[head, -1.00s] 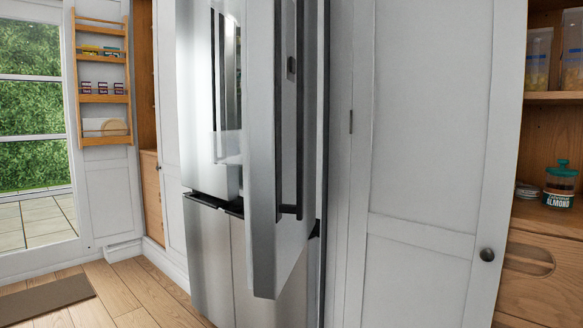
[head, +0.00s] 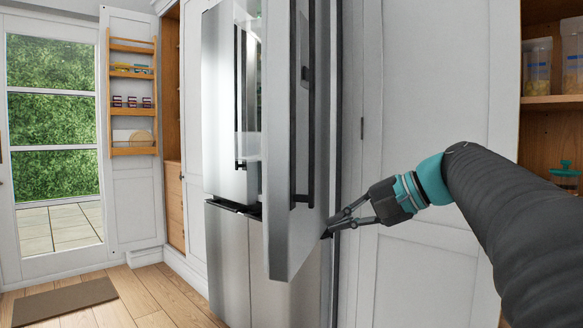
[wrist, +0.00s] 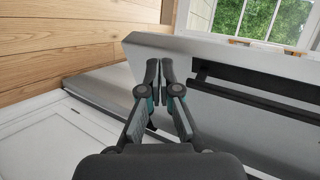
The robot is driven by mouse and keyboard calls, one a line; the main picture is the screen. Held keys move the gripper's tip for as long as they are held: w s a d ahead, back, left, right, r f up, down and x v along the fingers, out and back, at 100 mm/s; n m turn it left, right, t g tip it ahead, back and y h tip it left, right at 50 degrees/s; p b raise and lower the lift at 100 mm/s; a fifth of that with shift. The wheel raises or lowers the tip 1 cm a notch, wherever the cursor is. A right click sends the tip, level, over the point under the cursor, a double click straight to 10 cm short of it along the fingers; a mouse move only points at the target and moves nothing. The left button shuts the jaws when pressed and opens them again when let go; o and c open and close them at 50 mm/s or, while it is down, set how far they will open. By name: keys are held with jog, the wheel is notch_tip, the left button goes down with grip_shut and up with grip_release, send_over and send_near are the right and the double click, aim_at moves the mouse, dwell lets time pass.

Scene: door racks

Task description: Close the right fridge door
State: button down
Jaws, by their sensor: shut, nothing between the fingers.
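The right fridge door (head: 278,150) stands open in the head view, swung out toward me. A long dark handle (head: 293,120) runs down its outer face. My gripper (head: 329,228) is shut and empty. Its tips are beside the lower part of the door's outer face, below and right of the handle. In the wrist view, the shut fingertips (wrist: 158,66) overlap the door panel (wrist: 215,85), left of the dark handle bar (wrist: 250,90). I cannot tell whether they touch the door. The left fridge door (head: 225,110) looks shut.
White cabinet panels (head: 435,110) stand right of the fridge, behind my arm. Open wooden shelves (head: 555,103) with jars are at the far right. A cabinet door with a spice rack (head: 133,95) stands open at left. Wooden floor with a mat (head: 65,300) is clear there.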

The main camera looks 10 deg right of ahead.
jog(key=w+d+r+n+y+b, duration=0.25)
jog(key=d+r+y, duration=0.35)
jog(key=d+r, duration=0.55)
jog(key=w+x, duration=0.1)
jog(key=x, duration=1.2)
jog(key=shift+t+b, duration=0.3)
jog(key=shift+b, duration=0.1)
jog(key=shift+r+m, duration=0.1)
jog(key=shift+m, duration=0.15)
